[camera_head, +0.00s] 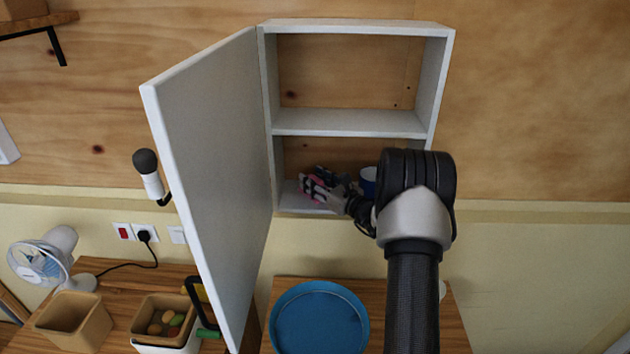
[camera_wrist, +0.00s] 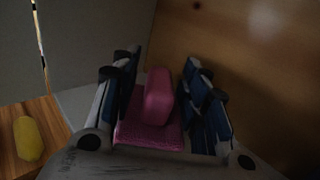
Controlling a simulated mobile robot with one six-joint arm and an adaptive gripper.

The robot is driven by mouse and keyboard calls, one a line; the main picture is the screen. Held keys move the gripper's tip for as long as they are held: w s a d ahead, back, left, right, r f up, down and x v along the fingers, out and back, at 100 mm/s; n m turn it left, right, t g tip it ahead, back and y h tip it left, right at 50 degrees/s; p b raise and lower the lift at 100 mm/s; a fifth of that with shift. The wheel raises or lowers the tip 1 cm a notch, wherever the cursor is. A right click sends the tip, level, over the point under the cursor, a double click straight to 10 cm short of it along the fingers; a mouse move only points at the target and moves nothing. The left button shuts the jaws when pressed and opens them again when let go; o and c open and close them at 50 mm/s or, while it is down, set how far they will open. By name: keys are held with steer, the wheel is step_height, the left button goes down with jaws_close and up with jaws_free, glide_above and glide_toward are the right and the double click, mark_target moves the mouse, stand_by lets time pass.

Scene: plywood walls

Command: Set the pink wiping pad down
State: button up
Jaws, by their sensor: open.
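The pink wiping pad (camera_wrist: 150,135) lies on the lower shelf of the open wall cabinet, and its upright pink handle (camera_wrist: 158,96) stands between my gripper's fingers in the wrist view. My gripper (camera_wrist: 160,95) is open, with a finger on each side of the handle and a gap showing on both sides. In the head view my gripper (camera_head: 322,187) reaches into the lower left of the cabinet, and only a bit of the pink pad (camera_head: 311,191) shows behind it.
The white cabinet (camera_head: 352,122) has its door (camera_head: 215,160) swung open to the left. A blue item (camera_head: 368,180) stands on the lower shelf beside my arm. The upper shelf is empty. Below are a blue round tray (camera_head: 319,320), a wooden box (camera_head: 75,320) and a fan (camera_head: 42,262).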

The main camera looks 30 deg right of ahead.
steer(key=shift+r, duration=0.25)
steer(key=s+d, duration=0.1)
steer(key=s, duration=1.1)
steer(key=shift+d, duration=0.3)
